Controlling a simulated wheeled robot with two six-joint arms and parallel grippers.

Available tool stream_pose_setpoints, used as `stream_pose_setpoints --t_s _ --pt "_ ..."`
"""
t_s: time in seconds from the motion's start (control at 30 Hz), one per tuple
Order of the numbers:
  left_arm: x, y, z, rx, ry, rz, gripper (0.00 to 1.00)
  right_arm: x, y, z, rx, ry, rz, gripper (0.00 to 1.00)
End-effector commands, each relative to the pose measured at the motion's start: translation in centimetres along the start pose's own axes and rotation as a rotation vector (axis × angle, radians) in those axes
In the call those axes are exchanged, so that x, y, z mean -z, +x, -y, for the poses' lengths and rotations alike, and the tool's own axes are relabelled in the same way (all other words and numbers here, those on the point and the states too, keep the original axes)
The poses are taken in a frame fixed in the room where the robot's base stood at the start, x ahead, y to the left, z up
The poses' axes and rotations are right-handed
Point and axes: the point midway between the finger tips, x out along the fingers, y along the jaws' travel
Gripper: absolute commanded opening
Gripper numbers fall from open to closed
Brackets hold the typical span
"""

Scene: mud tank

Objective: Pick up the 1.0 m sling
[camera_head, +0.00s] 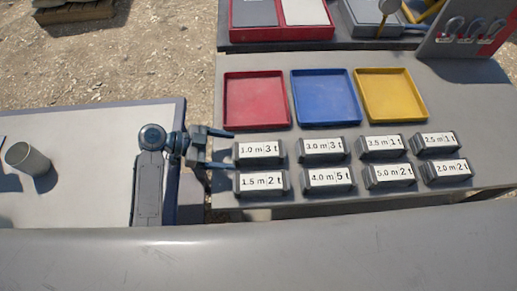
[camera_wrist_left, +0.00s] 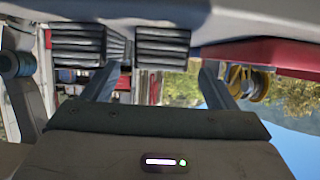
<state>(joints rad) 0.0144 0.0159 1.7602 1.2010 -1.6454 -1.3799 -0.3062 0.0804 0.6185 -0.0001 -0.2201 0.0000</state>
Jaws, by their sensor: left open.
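The 1.0 m sling is a dark folded bundle (camera_head: 258,150) with a white label reading "1.0 m 3t". It lies at the left end of the back row on the grey table. My left gripper (camera_head: 231,149) is open just left of this bundle, its two fingers pointing right toward it; I cannot tell whether they touch it. In the left wrist view the open fingers (camera_wrist_left: 158,88) show with two dark ribbed bundles beyond them, one roughly between the fingers (camera_wrist_left: 162,45); no labels show there. My right gripper is not in view.
Several other labelled slings lie close by, with the "1.5 m 2t" one (camera_head: 261,184) just in front and the "3.0 m 3t" one (camera_head: 322,149) to the right. Behind are red (camera_head: 255,100), blue (camera_head: 325,97) and yellow (camera_head: 390,95) trays. A cup (camera_head: 27,160) stands on the left table.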

Motion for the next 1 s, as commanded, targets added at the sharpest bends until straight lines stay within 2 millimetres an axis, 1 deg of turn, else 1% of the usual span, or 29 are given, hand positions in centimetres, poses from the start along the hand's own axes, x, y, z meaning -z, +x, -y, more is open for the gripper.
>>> stream_pose_setpoints --t_s 0.03,0.07,0.13,0.37,0.47,0.6,0.7,0.8,1.0 --pt "-0.4 0.3 -0.1 -0.001 -0.002 0.0 0.8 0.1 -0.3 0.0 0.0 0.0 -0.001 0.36" --pt "-0.1 0.8 0.0 -0.001 -0.001 -0.003 0.8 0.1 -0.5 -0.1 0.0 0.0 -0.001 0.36" --pt "-0.2 1.4 0.0 0.0 0.0 -0.003 0.8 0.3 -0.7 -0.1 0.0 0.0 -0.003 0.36" --pt "-0.2 2.3 0.0 -0.001 -0.001 -0.003 0.8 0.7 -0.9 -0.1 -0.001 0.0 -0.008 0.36" --pt "0.0 3.7 0.0 0.0 -0.002 -0.005 0.8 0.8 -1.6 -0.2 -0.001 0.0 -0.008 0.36" --pt "0.0 6.0 0.0 -0.002 -0.002 -0.004 0.8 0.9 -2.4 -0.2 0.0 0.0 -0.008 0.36" --pt "-0.1 7.2 0.0 0.0 -0.001 -0.002 0.8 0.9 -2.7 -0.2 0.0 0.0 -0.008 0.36" --pt "-0.2 7.6 0.0 0.0 0.001 -0.001 0.8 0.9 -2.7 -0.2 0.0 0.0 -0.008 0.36" --pt "-0.3 7.7 0.0 0.0 0.002 0.0 0.8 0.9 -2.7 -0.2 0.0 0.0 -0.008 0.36"
